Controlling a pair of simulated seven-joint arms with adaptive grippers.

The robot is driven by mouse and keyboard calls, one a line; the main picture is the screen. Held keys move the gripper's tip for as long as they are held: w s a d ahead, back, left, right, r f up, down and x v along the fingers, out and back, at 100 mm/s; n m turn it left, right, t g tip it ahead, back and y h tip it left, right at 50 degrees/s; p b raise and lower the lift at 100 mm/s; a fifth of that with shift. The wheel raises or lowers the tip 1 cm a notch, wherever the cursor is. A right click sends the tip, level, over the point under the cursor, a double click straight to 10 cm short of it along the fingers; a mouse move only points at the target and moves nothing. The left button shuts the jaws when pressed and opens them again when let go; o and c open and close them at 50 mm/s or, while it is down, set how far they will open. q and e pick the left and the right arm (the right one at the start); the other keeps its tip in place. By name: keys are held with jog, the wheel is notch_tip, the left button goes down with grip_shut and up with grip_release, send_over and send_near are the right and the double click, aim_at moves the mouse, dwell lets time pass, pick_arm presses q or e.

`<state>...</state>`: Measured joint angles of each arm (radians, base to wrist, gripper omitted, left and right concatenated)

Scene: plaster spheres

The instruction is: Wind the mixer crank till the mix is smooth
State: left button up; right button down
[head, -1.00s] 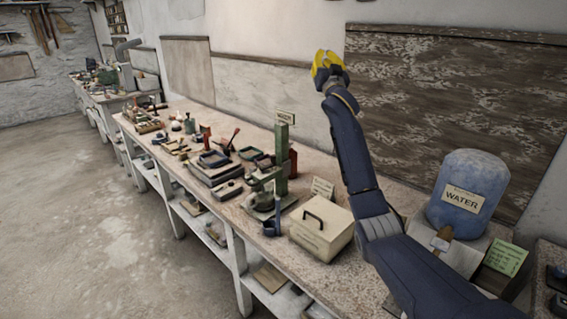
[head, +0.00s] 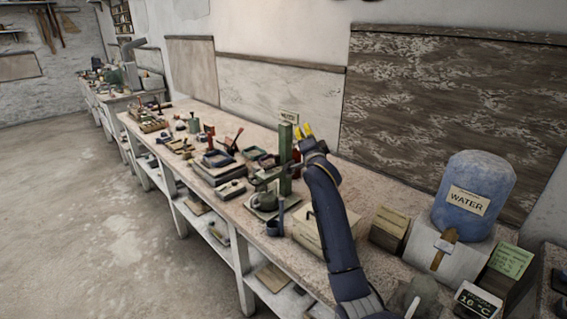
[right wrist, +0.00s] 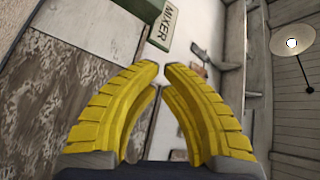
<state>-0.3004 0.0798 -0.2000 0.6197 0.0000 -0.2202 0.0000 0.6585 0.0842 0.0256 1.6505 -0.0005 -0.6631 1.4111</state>
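The mixer (head: 285,160) is a green upright post on the bench, with a small sign on top and a green arm reaching left over a bowl (head: 265,202). I cannot make out its crank clearly; my right arm partly covers that side. The sign reads MIXER in the right wrist view (right wrist: 166,24). My right gripper (head: 303,130) has yellow fingers pointing up, just right of the post's top and apart from it as far as I can tell. My left gripper is out of view.
A cream box (head: 306,228) stands right of the mixer, partly behind my right arm. A blue cup (head: 275,222) is at the bench's front edge. A blue water container (head: 474,185) is at the right. Trays and tools crowd the bench to the left.

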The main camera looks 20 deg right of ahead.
jog(key=s+a+f+m+g+y, duration=0.1)
jog(key=s+a+f+m, duration=0.2)
jog(key=f, duration=0.4)
jog(key=s+a+f+m+g, duration=0.1)
jog(key=s+a+f+m, duration=0.1)
jog(key=s+a+f, duration=0.35)
jog(key=w+d, duration=0.1)
jog(key=w, duration=0.4)
jog(key=w+d+f, duration=0.1)
jog(key=w, duration=0.4)
jog(key=w+d, duration=0.1)
jog(key=w, duration=0.4)
jog(key=shift+w+f, duration=0.35)
jog(key=shift+w, duration=0.05)
